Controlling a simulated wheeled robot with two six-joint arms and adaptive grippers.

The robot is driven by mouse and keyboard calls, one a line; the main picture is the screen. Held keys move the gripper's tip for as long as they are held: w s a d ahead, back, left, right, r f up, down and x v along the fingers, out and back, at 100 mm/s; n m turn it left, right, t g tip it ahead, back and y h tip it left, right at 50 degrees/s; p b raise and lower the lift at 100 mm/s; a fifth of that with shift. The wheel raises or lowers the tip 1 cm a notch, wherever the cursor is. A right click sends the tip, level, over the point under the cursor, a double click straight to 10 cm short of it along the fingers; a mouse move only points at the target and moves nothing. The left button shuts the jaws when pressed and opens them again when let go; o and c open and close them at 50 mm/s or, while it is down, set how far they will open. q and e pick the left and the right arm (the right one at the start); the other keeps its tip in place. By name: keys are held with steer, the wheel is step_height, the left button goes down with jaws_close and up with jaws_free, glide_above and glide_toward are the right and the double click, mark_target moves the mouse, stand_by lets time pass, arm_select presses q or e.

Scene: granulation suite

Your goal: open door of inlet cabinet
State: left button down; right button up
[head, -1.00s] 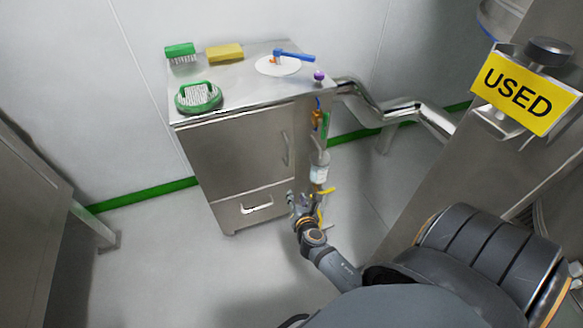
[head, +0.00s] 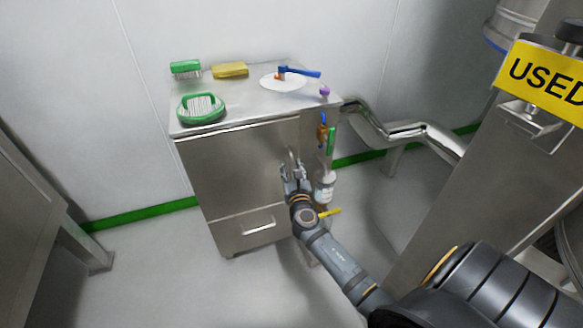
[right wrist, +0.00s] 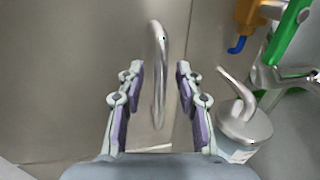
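The inlet cabinet (head: 238,165) is a stainless steel box with a closed upper door and a drawer below. The door's vertical bar handle (right wrist: 158,75) stands between the spread fingers of my right gripper (right wrist: 159,95) in the right wrist view. The fingers have purple pads and are apart from the handle on both sides. In the head view my right gripper (head: 291,172) is at the right edge of the door and hides most of the handle. My left gripper is not in view.
Brushes, a yellow sponge (head: 230,70) and a white disc (head: 283,81) with a blue-handled tool lie on the cabinet top. Valves and a bottle (head: 325,187) hang on its right side, close to my right gripper. A steel pipe (head: 400,132) runs right. Floor in front is clear.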

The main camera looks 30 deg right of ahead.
steer(key=shift+w+d, duration=0.25)
steer(key=shift+w, duration=0.15)
jaws_close()
